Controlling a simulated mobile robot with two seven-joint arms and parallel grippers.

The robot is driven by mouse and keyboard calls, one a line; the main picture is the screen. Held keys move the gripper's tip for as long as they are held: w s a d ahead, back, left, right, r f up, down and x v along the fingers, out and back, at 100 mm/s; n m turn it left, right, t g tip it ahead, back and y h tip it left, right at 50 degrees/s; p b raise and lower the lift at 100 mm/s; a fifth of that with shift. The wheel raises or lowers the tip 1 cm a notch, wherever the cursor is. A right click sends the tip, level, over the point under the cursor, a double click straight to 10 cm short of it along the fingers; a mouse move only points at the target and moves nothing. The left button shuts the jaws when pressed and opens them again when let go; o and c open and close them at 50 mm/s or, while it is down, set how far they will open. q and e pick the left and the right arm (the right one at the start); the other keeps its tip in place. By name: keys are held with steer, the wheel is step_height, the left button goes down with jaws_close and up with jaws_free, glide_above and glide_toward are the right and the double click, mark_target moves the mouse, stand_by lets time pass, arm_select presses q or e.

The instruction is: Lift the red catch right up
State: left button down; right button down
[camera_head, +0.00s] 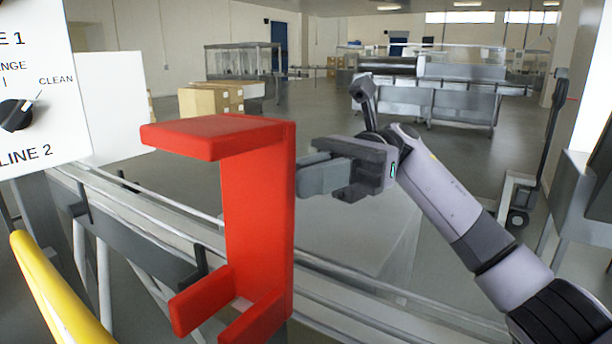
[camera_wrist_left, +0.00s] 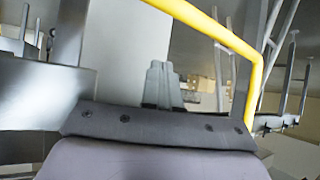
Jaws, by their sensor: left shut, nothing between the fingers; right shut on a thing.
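The red catch (camera_head: 258,205) stands upright in the head view, with a flat arm at its top and a forked foot at its bottom, both pointing left. My right gripper (camera_head: 303,175) comes in from the right and is shut on the red catch at the right side of its upright, a little above the middle. The fingertips are partly hidden behind the catch's edge. My left gripper (camera_wrist_left: 162,68) shows in the left wrist view with its fingers together and nothing between them. It is out of the head view.
A white panel (camera_head: 35,85) with a black knob stands at the upper left. A yellow rail (camera_head: 58,295) is at the lower left and also crosses the left wrist view (camera_wrist_left: 215,28). Metal rails (camera_head: 345,300) run behind and below the catch. Cardboard boxes (camera_head: 205,101) stand far back.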

steer(key=c, duration=1.1)
jaws_free()
step_height(320, 180, up, 20)
steer(key=p, duration=0.2)
steer(key=shift+r+p, duration=0.1)
steer(key=shift+p, duration=0.25)
